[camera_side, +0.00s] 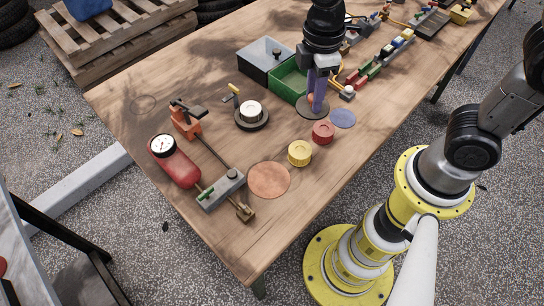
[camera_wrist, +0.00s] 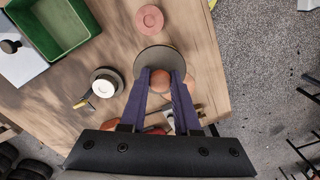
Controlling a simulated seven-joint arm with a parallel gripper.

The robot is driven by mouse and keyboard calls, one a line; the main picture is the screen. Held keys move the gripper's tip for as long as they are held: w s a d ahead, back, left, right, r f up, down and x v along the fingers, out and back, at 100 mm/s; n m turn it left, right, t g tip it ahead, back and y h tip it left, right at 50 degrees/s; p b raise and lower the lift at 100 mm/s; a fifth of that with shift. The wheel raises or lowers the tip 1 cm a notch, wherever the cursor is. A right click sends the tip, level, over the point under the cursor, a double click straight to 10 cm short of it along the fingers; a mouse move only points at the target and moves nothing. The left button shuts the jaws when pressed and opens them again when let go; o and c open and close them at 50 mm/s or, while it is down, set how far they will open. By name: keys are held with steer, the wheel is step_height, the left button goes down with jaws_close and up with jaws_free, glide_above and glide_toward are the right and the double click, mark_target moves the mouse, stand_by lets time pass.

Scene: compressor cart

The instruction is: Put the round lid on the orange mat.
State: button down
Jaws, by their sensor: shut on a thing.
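The round lid (camera_side: 307,111) is a dark grey disc with a reddish-brown ball knob. In the side view it is beneath my gripper (camera_side: 316,106), left of the blue round mat (camera_side: 342,118). In the wrist view the lid (camera_wrist: 150,60) lies across the fingertips, and its knob (camera_wrist: 160,81) is between the two purple fingers of my gripper (camera_wrist: 161,84). My gripper is shut on the knob. I cannot tell whether the disc touches the table. The orange mat (camera_side: 268,180) lies flat and bare near the front table edge, apart from the lid.
A red round piece (camera_side: 323,132) and a yellow one (camera_side: 300,153) stand between the lid and the orange mat. A white-topped dark disc (camera_side: 251,113) is to the left. A green bin (camera_side: 288,82) stands behind. A red gauge tank (camera_side: 175,162) and grey block (camera_side: 221,189) lie left of the mat.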

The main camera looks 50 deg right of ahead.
steer(key=s+a+f+n, duration=0.2)
steer(key=s+a, duration=0.2)
steer(key=s, duration=0.7)
glide_above(269, 179)
step_height(269, 179, down, 9)
steer(key=shift+s+f, duration=0.1)
steer(key=shift+a+f, duration=0.1)
steer(key=shift+f, duration=1.6)
steer(key=shift+f, duration=0.15)
steer(key=c, duration=0.6)
jaws_free()
steer(key=shift+c, duration=0.2)
